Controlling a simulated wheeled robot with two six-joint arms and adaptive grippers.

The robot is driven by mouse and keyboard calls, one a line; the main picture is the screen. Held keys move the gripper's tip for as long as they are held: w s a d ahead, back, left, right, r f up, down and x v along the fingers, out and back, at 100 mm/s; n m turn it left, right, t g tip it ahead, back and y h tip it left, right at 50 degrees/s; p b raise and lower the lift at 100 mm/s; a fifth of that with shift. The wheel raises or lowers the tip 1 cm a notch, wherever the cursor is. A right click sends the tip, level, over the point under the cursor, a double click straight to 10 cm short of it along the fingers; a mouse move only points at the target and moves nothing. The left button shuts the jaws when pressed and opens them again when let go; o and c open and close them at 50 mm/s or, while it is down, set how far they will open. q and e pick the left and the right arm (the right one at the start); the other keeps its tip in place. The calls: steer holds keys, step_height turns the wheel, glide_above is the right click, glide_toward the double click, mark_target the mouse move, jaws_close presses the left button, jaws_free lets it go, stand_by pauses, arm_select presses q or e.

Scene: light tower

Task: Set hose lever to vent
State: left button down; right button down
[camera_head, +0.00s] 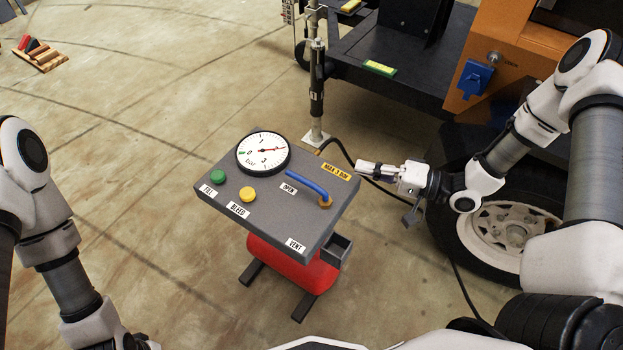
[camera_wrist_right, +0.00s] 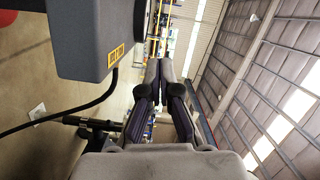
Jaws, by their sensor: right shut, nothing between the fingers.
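The blue hose lever (camera_head: 307,186) sits on the right part of the grey panel (camera_head: 262,227). It runs from a brass pivot (camera_head: 325,202) up and left, its free end by the OPEN label (camera_head: 288,188). The VENT label (camera_head: 296,245) is near the panel's front edge. My right gripper (camera_head: 362,167) is shut and empty, to the right of the panel and apart from the lever. It also shows in the right wrist view (camera_wrist_right: 160,66), with the panel's side at upper left. My left arm is at the left edge of the head view; its gripper is not visible.
The panel also carries a gauge (camera_head: 263,154), a green button (camera_head: 218,177) and a yellow button (camera_head: 248,194). It stands on a red tank (camera_head: 285,264). A black hose (camera_head: 345,154) runs behind my right gripper. A wheel (camera_head: 505,226) and a mast (camera_head: 316,85) stand nearby.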

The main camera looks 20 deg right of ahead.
steer(key=b+x, duration=0.3)
steer(key=x, duration=0.7)
steer(key=shift+a+f, duration=0.2)
steer(key=shift+s+a+f, duration=0.2)
steer(key=shift+s+a, duration=0.75)
steer(key=shift+s+a+b, duration=0.3)
steer(key=shift+a, duration=0.1)
